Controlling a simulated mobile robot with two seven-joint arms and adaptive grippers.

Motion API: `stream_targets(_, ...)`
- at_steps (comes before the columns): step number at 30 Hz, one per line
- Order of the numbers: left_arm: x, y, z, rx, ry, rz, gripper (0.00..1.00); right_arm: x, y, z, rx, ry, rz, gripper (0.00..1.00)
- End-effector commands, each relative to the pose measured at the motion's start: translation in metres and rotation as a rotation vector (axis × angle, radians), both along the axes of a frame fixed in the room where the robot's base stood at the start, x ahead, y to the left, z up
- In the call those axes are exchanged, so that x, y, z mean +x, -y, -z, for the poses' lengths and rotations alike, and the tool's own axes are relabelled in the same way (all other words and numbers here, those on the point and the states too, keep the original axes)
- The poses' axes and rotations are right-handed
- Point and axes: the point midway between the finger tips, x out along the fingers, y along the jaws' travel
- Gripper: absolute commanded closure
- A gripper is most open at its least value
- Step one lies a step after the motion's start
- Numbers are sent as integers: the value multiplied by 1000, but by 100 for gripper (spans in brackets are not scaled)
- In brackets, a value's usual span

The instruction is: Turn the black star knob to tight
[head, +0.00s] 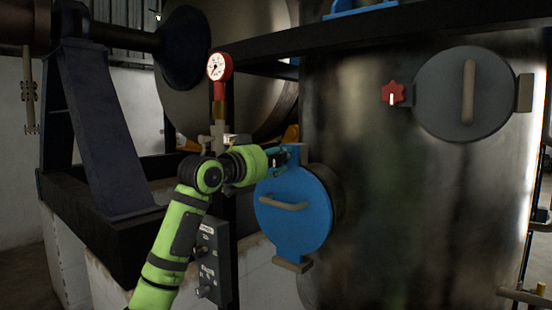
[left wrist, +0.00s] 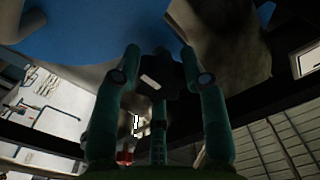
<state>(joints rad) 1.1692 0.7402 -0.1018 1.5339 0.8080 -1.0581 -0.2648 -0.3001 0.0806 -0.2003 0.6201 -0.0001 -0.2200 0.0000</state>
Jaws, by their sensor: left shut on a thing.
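The black star knob (left wrist: 163,76) shows in the left wrist view as a dark lobed shape with a small pale mark on its face. In the head view my left gripper (head: 279,158) is at the top edge of the round blue hatch (head: 310,222). There the knob is hidden or too dark to make out. The blue hatch also fills the upper left of the left wrist view (left wrist: 85,50). My right gripper is in neither view.
A red star knob (head: 392,94) sits beside a grey round hatch (head: 450,98) on the large metal tank (head: 390,210). A red gauge (head: 219,67) on a brass stem stands behind my left arm. A dark control box (head: 213,262) is below the arm.

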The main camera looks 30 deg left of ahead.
Motion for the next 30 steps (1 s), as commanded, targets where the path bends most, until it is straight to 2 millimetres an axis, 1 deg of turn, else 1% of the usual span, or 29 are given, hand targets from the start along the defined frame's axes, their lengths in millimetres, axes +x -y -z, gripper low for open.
stream_targets(1, 3, 2, 10, 1, -25, 3, 90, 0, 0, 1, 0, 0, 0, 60)
stream_targets(4, 3, 2, 10, 1, -25, 2, 90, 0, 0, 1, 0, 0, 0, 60)
stream_targets(5, 3, 1, 10, 0, -25, 2, 53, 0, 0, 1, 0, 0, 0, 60)
stream_targets(6, 3, 1, 10, 0, -26, 2, 37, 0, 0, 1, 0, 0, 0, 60)
stream_targets(7, 3, 1, 10, 1, -26, 2, 33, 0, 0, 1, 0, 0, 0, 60)
stream_targets(17, 0, 0, 4, 0, -11, 0, 33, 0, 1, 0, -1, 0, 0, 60)
stream_targets(20, -6, -2, 4, 0, -11, -2, 33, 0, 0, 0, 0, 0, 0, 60)
stream_targets(23, -20, -3, 4, 2, -10, -3, 33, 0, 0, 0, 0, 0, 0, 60)
stream_targets(30, -70, -7, 6, 3, -15, -3, 33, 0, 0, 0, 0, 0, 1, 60)
